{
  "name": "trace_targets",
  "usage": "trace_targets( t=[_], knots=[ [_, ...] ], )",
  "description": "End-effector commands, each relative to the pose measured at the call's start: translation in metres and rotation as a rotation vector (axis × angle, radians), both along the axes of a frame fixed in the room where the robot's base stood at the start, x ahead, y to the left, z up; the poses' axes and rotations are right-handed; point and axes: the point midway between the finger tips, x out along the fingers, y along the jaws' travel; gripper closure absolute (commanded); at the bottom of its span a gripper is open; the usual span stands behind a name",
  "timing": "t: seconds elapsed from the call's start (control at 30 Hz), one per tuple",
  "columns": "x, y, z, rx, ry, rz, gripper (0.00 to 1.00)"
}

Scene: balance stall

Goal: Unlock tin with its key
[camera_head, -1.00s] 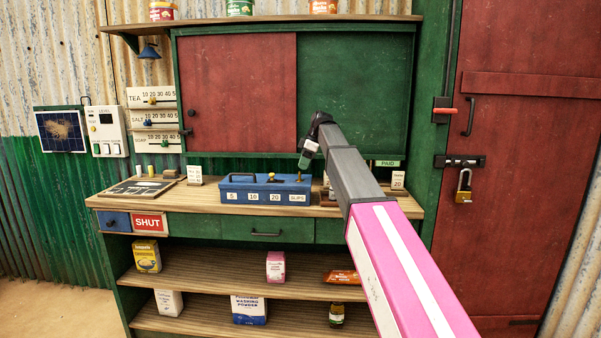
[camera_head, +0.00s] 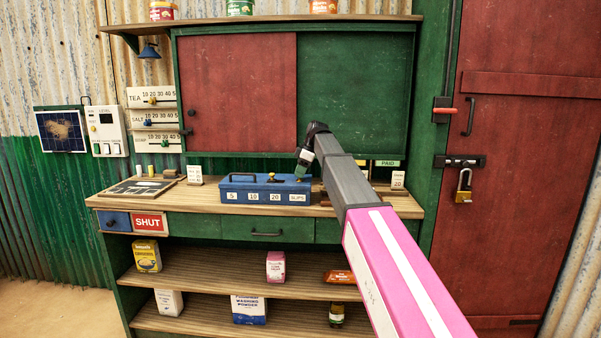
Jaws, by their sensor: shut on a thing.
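The blue tin (camera_head: 232,191) stands shut on the counter, with a black handle and number labels on its front. A small dark knob with a yellowish part (camera_head: 271,178) shows on its lid. My gripper (camera_head: 301,172) points down at the tin's right end, just at its top edge. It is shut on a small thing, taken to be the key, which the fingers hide. I cannot tell whether the key is in a lock.
The counter (camera_head: 215,203) also bears a dark board (camera_head: 138,188) at left and small price cards (camera_head: 194,175). A sliding-door cabinet (camera_head: 240,92) is behind. A red door (camera_head: 520,150) with a padlock (camera_head: 463,186) stands right. Shelves with goods are below.

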Motion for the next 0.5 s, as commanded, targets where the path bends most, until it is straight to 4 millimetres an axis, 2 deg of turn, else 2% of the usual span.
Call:
trace_targets(
  t=[0.27, 0.5],
  knots=[
    [-0.0012, -0.0002, 0.0, -0.001, 0.0, -0.063, 0.9],
    [-0.0026, 0.0002, -0.0001, 0.0, 0.0, -0.224, 0.9]
  ],
)
